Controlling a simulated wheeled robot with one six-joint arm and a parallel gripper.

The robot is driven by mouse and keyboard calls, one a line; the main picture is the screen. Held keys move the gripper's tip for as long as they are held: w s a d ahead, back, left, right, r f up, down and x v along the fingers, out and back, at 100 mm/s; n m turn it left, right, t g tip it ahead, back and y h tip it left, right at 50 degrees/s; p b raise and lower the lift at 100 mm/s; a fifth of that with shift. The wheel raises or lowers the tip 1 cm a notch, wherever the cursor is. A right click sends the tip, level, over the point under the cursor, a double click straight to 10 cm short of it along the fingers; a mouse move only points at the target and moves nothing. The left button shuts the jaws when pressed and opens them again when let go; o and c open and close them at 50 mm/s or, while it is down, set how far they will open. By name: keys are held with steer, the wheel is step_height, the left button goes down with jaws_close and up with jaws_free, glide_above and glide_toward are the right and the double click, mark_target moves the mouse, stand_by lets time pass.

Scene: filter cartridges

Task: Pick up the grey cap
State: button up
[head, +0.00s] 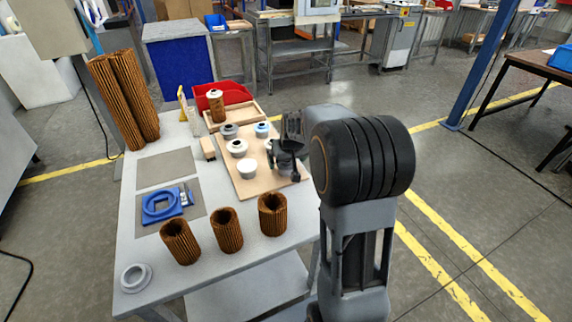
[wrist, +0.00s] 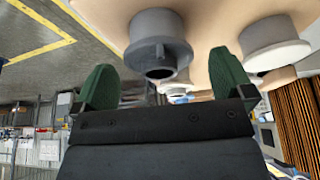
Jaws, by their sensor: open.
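A grey cap (wrist: 160,38) with a wide flange and a hollow narrower end shows in the wrist view, on the tan board (wrist: 205,60). My gripper (wrist: 165,80) is open and empty, with its green fingers apart. The cap appears between the fingers in the picture, just beyond their tips; I see no contact. In the head view my gripper (head: 287,150) is low over the right part of the board (head: 262,186) and largely hides what is beneath it. Another grey cap (head: 229,131) sits at the board's far left.
A white cap (wrist: 270,38) is beside the grey cap. Another white cap (head: 247,168), a white cap with a dark centre (head: 237,147) and a blue cap (head: 262,129) share the board. Several brown filters (head: 226,231) stand along the front. A red bin (head: 224,95) is behind.

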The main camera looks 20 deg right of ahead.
steer(key=shift+f, duration=0.1)
steer(key=c, duration=1)
